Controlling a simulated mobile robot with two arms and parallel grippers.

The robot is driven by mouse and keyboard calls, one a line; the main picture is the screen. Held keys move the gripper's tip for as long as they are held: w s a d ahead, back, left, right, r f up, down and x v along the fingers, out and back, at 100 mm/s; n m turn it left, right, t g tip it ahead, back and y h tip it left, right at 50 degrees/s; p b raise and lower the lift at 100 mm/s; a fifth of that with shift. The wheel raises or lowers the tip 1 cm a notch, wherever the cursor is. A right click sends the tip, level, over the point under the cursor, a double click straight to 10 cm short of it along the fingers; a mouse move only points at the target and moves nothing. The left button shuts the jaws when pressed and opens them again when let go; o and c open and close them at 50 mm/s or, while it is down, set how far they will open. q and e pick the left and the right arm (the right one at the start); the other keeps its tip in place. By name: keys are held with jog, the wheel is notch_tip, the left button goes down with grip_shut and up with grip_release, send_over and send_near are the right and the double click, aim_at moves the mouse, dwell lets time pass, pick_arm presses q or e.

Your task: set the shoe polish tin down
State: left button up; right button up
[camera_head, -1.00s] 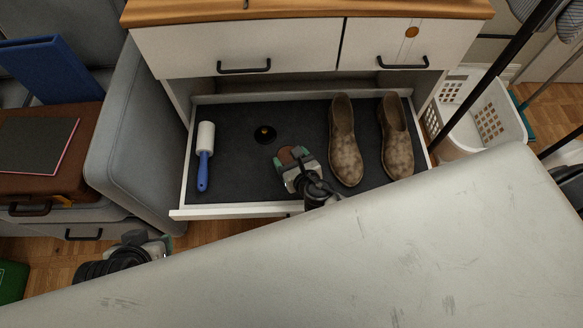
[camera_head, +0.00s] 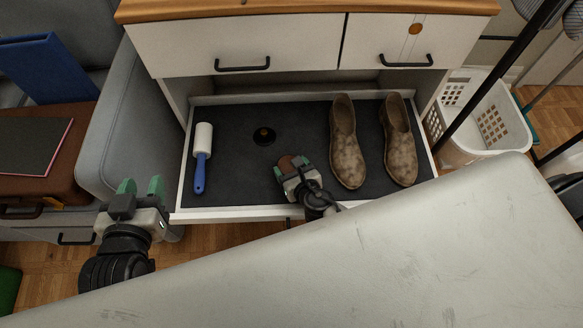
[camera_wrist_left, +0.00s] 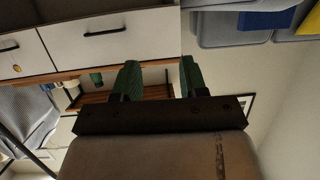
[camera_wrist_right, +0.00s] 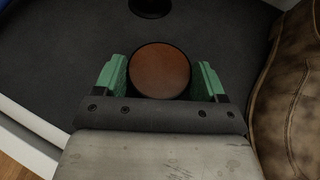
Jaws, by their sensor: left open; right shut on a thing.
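The shoe polish tin is round with a brown top and a dark rim; in the right wrist view the tin (camera_wrist_right: 160,71) sits between the green fingers. My right gripper (camera_head: 291,164) is shut on it, over the front part of the open drawer (camera_head: 235,212). Whether the tin touches the drawer's dark lining (camera_head: 240,165) cannot be told. My left gripper (camera_head: 142,187) is open and empty, left of the drawer's front corner. In the left wrist view nothing is between its fingers (camera_wrist_left: 159,78).
In the drawer, a lint roller (camera_head: 201,160) lies at left, a round black item (camera_head: 264,136) behind the tin, and two brown shoes (camera_head: 346,150) (camera_head: 398,145) at right. Bare lining lies between the roller and my right gripper. A pale surface (camera_head: 400,250) fills the foreground.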

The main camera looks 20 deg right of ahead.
jog(key=shift+f, duration=0.15)
jog(key=o, duration=1)
pick_arm(q)
jog(key=shift+w+d+r+t, duration=0.1)
jog(key=shift+w+r+t, duration=0.05)
jog(key=shift+r+t, duration=0.15)
pick_arm(e)
jog(key=shift+o, duration=0.2)
